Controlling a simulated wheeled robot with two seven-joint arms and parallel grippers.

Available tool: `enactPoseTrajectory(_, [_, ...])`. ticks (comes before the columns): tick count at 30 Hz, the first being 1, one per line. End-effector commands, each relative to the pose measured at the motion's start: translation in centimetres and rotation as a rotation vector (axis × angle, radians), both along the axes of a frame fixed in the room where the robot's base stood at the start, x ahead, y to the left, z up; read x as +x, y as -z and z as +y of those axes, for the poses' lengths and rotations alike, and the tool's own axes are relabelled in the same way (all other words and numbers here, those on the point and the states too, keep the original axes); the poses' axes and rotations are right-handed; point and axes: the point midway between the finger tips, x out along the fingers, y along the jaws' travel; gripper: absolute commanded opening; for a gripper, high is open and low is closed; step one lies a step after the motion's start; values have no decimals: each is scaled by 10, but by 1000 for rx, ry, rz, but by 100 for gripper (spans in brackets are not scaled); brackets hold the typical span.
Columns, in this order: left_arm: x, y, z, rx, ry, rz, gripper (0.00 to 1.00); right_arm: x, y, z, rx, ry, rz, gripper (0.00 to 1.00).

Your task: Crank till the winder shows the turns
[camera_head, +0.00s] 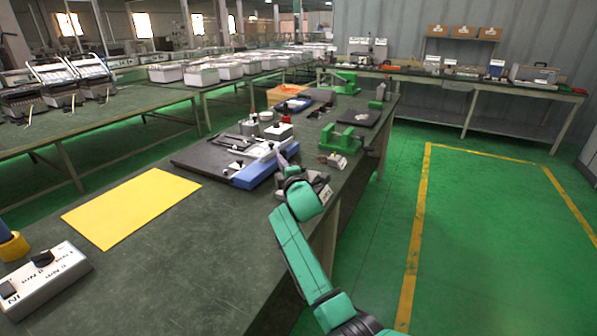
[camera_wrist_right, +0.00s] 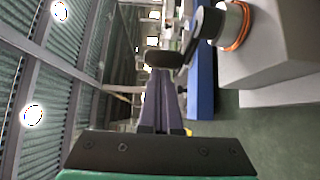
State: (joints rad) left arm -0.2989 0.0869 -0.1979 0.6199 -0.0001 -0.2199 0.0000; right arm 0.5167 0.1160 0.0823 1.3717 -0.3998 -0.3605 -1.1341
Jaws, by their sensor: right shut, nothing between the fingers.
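The turn reading is not legible. My left gripper is out of view.
A yellow sheet (camera_head: 130,205) and a grey box with dark knobs (camera_head: 45,280) lie on the near bench (camera_head: 185,270). Green fixtures (camera_head: 341,139) stand beyond the winder. The green floor on the right is open, with yellow lines.

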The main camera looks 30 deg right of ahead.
Motion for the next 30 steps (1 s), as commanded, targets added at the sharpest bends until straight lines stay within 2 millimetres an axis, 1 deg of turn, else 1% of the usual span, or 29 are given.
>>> enactPoseTrajectory(6, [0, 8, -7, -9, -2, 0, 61, 13, 1, -4, -4, 0, 1, 0])
enactPoseTrajectory(11, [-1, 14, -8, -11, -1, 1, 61, 22, 2, -9, -2, 0, 1, 0])
enactPoseTrajectory(18, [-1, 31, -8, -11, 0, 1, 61, 33, 3, -17, -2, 1, 0, 0])
enactPoseTrajectory(30, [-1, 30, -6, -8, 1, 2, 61, 34, 0, -17, 0, 0, 0, 0])
